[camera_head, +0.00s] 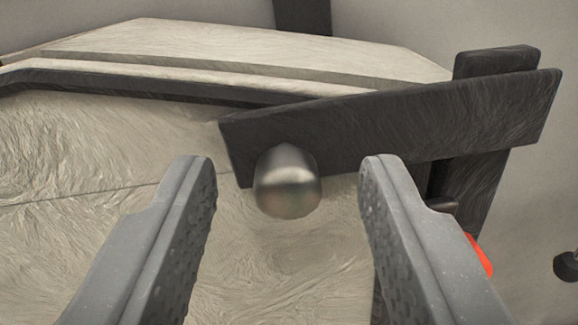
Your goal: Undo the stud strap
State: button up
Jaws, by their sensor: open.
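A dark strap (400,130) runs across the upper right of the head camera view, tilted up to the right. A rounded metal stud (288,182) shows at the strap's lower left end, a little blurred. My gripper (284,170) is open, with one finger to the left of the stud and one to the right. Neither finger appears to touch the stud. The right fingertip overlaps the strap's lower edge in the picture; I cannot tell whether they touch. How the stud sits in the strap is hidden.
A pale, grained surface (80,150) with a thin seam lies behind the fingers. A pale panel with a dark edge (230,50) is above it. A dark upright piece (478,190) crosses behind the strap. A small orange-red part (481,256) and a dark knob (567,266) are at right.

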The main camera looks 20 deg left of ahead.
jog(key=shift+w+a+f+p, duration=0.15)
jog(key=shift+w+f+p, duration=0.1)
jog(key=shift+w+p, duration=0.15)
grip_shut()
jog(key=shift+s+r, duration=0.1)
dwell(0.3)
jog(key=shift+y+b, duration=0.3)
